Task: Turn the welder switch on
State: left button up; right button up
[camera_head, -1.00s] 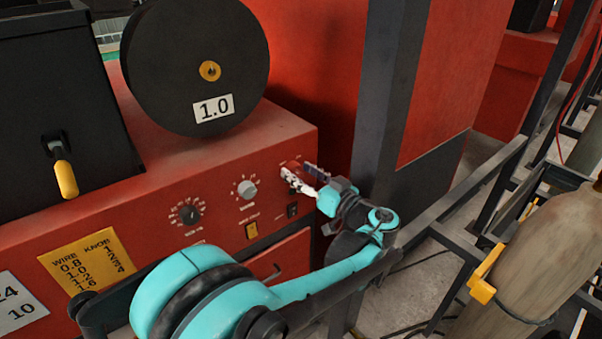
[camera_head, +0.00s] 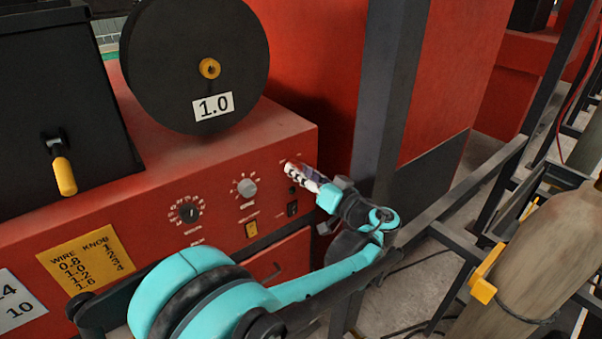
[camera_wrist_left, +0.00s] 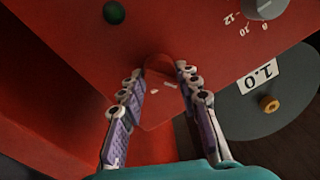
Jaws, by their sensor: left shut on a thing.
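The red welder machine's front panel (camera_head: 225,228) is in the head view. My left gripper (camera_head: 293,172) is at the panel's upper right corner, its fingers close together. In the left wrist view, the fingertips of my left gripper (camera_wrist_left: 159,76) stand on either side of a red switch knob (camera_wrist_left: 160,62) and are shut on it. White marks show on the panel by the knob. In the head view the fingers hide the knob, so I cannot tell its setting there. My right gripper is in neither view.
A black dial (camera_head: 190,212), a grey dial (camera_head: 246,188), a yellow switch (camera_head: 251,229) and a black rocker switch (camera_head: 292,208) are on the panel. A wire spool (camera_head: 170,65) marked 1.0 stands above. A dark post (camera_head: 388,90) rises right of the machine.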

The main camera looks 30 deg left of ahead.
pick_arm(q)
jog(key=shift+f+m+t+b, duration=0.15)
jog(key=shift+m+b, duration=0.2)
jog(key=shift+m, duration=2.3)
jog(key=shift+m+t+b, duration=0.2)
jog(key=shift+m+b, duration=0.1)
jog(key=shift+m, duration=2.4)
jog(key=shift+f+m+t+b, duration=0.15)
jog(key=shift+m+b, duration=0.2)
jog(key=shift+m, duration=2.3)
jog(key=o, duration=1.2)
jog(key=shift+c, duration=0.2)
